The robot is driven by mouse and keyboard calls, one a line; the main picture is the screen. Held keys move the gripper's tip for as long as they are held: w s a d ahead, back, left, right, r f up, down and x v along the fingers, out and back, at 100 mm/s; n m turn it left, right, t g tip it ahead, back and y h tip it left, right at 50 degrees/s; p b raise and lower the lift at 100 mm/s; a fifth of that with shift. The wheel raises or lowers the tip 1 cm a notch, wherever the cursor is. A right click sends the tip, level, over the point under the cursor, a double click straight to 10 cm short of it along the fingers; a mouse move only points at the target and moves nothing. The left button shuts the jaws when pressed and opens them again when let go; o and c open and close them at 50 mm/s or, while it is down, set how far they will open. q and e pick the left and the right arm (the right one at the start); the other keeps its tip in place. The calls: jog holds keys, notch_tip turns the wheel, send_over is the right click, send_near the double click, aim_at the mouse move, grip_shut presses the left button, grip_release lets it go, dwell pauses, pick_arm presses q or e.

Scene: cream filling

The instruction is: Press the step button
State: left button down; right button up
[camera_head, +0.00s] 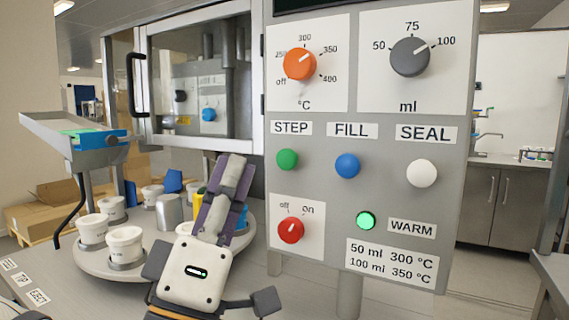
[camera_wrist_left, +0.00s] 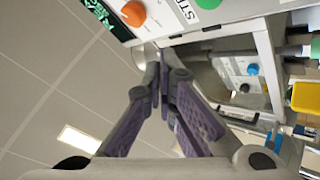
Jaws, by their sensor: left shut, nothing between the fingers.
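The green button (camera_head: 287,159) under the STEP label (camera_head: 291,128) is on the grey control panel (camera_head: 390,140) in the head view. In the left wrist view the green button (camera_wrist_left: 208,3) shows at the top edge, next to part of the STEP label (camera_wrist_left: 186,10). My left gripper (camera_head: 236,160) is shut and empty. Its fingertips are left of the green button and apart from it in the picture, at about the same height. In the left wrist view the closed fingers (camera_wrist_left: 160,58) point toward the panel's edge. My right gripper is not in view.
A blue FILL button (camera_head: 347,165), a white SEAL button (camera_head: 422,173), a red knob (camera_head: 291,230) and a lit green WARM lamp (camera_head: 366,220) share the panel. White cups (camera_head: 124,244) stand on a round turntable (camera_head: 90,263) below. A glass-doored cabinet (camera_head: 195,80) is behind my gripper.

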aim_at(288, 159)
pick_arm(q)
jog(key=w+d+b, duration=0.1)
jog(key=w+d, duration=0.2)
jog(key=w, duration=0.2)
jog(key=shift+w+d, duration=0.25)
jog(key=shift+d, duration=0.05)
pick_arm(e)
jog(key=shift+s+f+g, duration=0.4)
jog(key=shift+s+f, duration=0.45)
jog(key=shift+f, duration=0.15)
pick_arm(q)
jog(key=shift+w+d, duration=0.25)
jog(key=shift+w, duration=0.05)
